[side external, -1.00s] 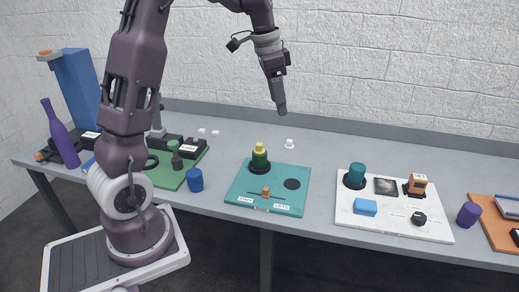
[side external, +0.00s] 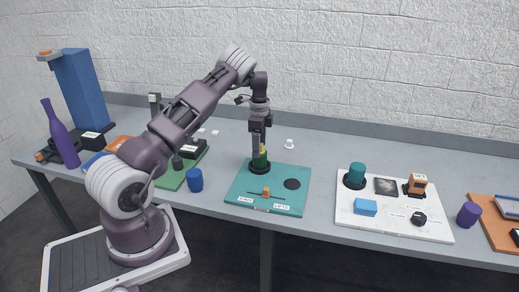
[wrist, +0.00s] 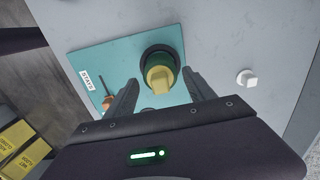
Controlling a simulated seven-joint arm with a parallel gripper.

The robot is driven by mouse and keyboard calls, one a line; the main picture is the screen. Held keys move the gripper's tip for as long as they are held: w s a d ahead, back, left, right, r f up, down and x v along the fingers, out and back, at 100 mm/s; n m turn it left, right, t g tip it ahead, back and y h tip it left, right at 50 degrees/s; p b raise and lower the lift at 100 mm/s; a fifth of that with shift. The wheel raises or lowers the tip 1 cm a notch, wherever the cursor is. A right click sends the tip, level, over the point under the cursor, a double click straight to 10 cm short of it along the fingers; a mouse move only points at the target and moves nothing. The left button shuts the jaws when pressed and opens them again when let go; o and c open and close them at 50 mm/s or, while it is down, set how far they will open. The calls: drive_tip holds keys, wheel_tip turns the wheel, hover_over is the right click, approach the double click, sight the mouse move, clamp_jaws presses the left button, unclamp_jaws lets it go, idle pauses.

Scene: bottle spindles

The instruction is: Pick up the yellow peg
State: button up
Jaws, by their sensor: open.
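The yellow peg (wrist: 159,77) tops a dark green cylinder (wrist: 160,58) on the teal board (wrist: 85,55) in the wrist view. In the side view the yellow part (side external: 263,150) is partly hidden by my gripper, above the green cylinder (side external: 260,162). My gripper (wrist: 160,82) is open, pointing down, with one finger on each side of the yellow peg in the wrist view. In the side view my gripper (side external: 259,146) is right at the peg's top. I cannot tell whether the fingers touch it.
The teal board also has a dark round spot (side external: 292,184) and an orange knob (side external: 266,191). A blue cup (side external: 195,180) stands to its left. A small white block (side external: 289,143) lies behind it. A white board (side external: 345,208) with several items is to the right.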

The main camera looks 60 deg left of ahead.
clamp_jaws()
wheel_tip(320, 180, up, 10)
drive_tip(key=shift+r, duration=0.1)
idle(0.4)
